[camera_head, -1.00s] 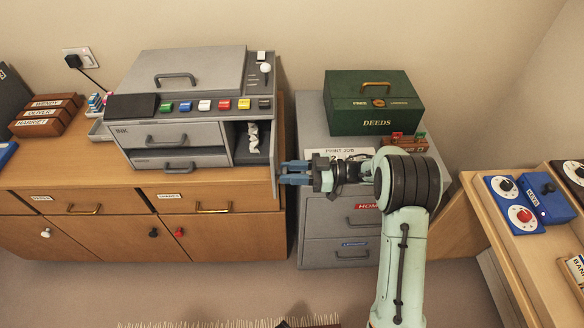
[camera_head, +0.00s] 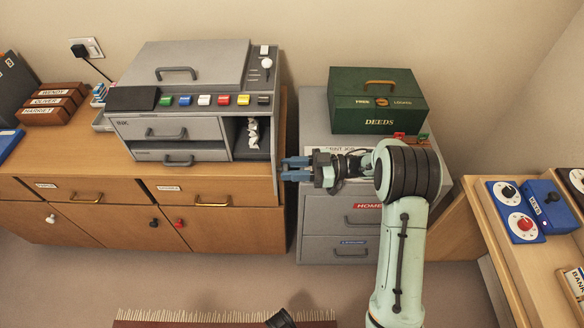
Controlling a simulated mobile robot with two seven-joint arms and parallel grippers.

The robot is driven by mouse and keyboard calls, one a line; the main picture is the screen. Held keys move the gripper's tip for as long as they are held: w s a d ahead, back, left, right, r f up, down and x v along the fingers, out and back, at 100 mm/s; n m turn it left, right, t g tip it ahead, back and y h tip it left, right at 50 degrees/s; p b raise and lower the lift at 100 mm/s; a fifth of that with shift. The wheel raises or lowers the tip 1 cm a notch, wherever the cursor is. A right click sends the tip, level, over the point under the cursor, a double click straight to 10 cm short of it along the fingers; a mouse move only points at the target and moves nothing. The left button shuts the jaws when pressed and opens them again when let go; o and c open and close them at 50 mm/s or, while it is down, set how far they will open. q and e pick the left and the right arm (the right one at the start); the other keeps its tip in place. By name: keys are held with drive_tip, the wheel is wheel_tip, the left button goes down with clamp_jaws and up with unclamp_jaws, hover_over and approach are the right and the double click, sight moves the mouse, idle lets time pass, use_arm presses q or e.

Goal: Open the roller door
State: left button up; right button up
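The grey printing machine (camera_head: 185,62) stands on the wooden cabinet. At its right end is an open compartment (camera_head: 241,144) with a crumpled white thing (camera_head: 253,133) inside. A thin grey panel (camera_head: 275,165), seen nearly edge-on, stands out forward at the compartment's right side; it looks like the roller door swung open. My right gripper (camera_head: 284,168) is just right of this panel, fingers pointing left at it. The two blue fingers are apart with nothing seen between them. Whether the fingertips touch the panel I cannot tell.
A grey drawer cabinet (camera_head: 320,215) stands behind my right arm, with a green deeds box (camera_head: 376,101) on top. A wooden desk (camera_head: 490,225) with blue dial boxes (camera_head: 515,212) is at the right. A fringed rug (camera_head: 190,322) lies on the open floor in front.

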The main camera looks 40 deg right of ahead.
drive_tip(key=o, duration=0.3)
drive_tip(key=shift+o, duration=0.2)
drive_tip(key=v, duration=1.3)
drive_tip(key=shift+p, duration=0.3)
drive_tip(key=shift+s+d, duration=0.1)
